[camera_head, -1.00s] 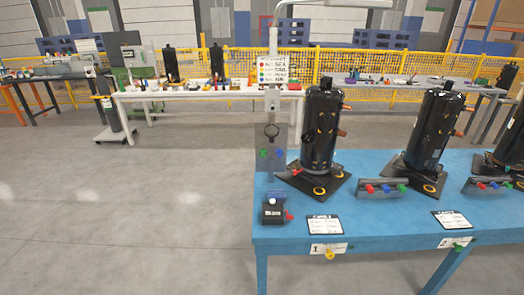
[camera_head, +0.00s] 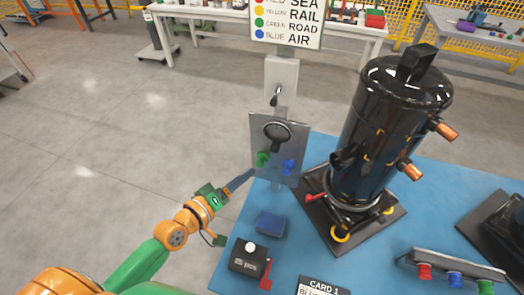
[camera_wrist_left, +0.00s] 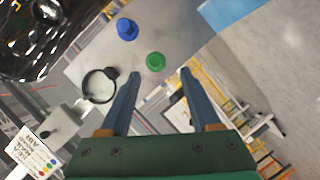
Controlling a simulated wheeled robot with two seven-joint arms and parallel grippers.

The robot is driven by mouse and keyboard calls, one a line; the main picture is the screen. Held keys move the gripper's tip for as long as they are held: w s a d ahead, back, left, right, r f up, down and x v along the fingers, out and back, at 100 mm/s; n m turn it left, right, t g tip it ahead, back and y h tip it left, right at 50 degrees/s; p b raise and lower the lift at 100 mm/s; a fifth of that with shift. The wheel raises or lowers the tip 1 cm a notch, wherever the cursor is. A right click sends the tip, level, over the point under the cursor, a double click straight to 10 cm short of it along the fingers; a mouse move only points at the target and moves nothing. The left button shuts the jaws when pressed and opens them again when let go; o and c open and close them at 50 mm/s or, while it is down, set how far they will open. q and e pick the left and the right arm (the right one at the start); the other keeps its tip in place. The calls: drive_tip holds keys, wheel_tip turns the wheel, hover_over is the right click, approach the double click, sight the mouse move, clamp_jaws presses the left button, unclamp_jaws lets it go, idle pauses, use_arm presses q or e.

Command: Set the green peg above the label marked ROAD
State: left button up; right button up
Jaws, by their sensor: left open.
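The green peg (camera_head: 263,158) sits on a grey upright panel (camera_head: 268,134), left of a blue peg (camera_head: 289,166). My left gripper (camera_head: 252,173) is open, its fingers pointing at the panel just below and left of the green peg. In the left wrist view, the green peg (camera_wrist_left: 155,61) shows just beyond and between the spread fingertips (camera_wrist_left: 159,73), with nothing held. The blue peg (camera_wrist_left: 127,28) is beside it. The word ROAD (camera_head: 304,28) shows on the sign's green row; no separate ROAD label is readable. My right gripper is not in view.
A black hook or ring (camera_head: 277,132) is on the panel above the pegs. A black compressor (camera_head: 393,125) stands close on the right. A small dark device with a red lever (camera_head: 249,262) and a card (camera_head: 322,287) lie on the blue table (camera_head: 400,236).

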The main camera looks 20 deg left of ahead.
sight(257, 164)
use_arm(q)
drive_tip(key=x, duration=0.7)
drive_tip(key=shift+d+r, duration=0.1)
drive_tip(key=shift+r, duration=0.25)
drive_tip(key=shift+s+r, duration=0.1)
drive_tip(key=shift+s, duration=0.05)
drive_tip(key=shift+c, duration=1)
clamp_jaws()
